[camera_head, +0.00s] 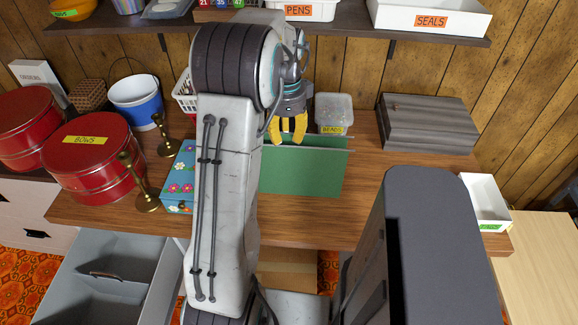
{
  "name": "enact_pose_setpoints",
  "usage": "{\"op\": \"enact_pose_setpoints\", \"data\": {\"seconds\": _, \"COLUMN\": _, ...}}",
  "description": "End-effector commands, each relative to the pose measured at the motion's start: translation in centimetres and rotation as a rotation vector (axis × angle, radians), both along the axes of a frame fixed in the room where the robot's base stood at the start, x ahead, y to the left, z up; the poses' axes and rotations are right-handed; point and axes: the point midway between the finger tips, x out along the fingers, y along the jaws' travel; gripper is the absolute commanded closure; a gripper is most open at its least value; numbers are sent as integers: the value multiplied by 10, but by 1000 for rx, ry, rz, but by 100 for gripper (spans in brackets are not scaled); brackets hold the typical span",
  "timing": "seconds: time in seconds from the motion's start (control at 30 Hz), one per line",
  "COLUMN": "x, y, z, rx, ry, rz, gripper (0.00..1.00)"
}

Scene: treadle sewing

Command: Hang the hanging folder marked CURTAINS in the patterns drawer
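A green hanging folder (305,172) with a thin rail along its top edge is in the middle of the wooden table area. I see no readable mark on it, and cannot tell whether it lies flat or is held up. My gripper (288,130) is at the folder's top edge, left of its middle. Its two yellow fingers point down with a gap between them; I cannot tell whether they touch the rail. My arm hides the folder's left side. A grey open drawer (60,285) with a dark handle is at lower left; no PATTERNS label shows.
A BEADS tub (334,112) stands close behind the folder. A grey wooden box (425,122) and a white tray (483,200) are to the right. A flowered box (178,185), brass candlesticks (143,185) and red BOWS tin (95,160) crowd the left. A shelf (345,20) overhangs the back.

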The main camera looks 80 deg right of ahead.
Motion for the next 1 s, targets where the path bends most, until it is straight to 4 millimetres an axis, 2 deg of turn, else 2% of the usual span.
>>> {"op": "enact_pose_setpoints", "data": {"seconds": 0.2, "x": 0, "y": 2, "z": 0, "rx": 7, "ry": -1, "rz": -144, "gripper": 69}}
{"op": "enact_pose_setpoints", "data": {"seconds": 0.37, "x": 0, "y": 2, "z": -7, "rx": 8, "ry": -1, "rz": -189, "gripper": 69}}
{"op": "enact_pose_setpoints", "data": {"seconds": 0.67, "x": -2, "y": 2, "z": -29, "rx": 9, "ry": -1, "rz": -192, "gripper": 69}}
{"op": "enact_pose_setpoints", "data": {"seconds": 1.0, "x": -5, "y": 4, "z": -67, "rx": 9, "ry": -1, "rz": -191, "gripper": 69}}
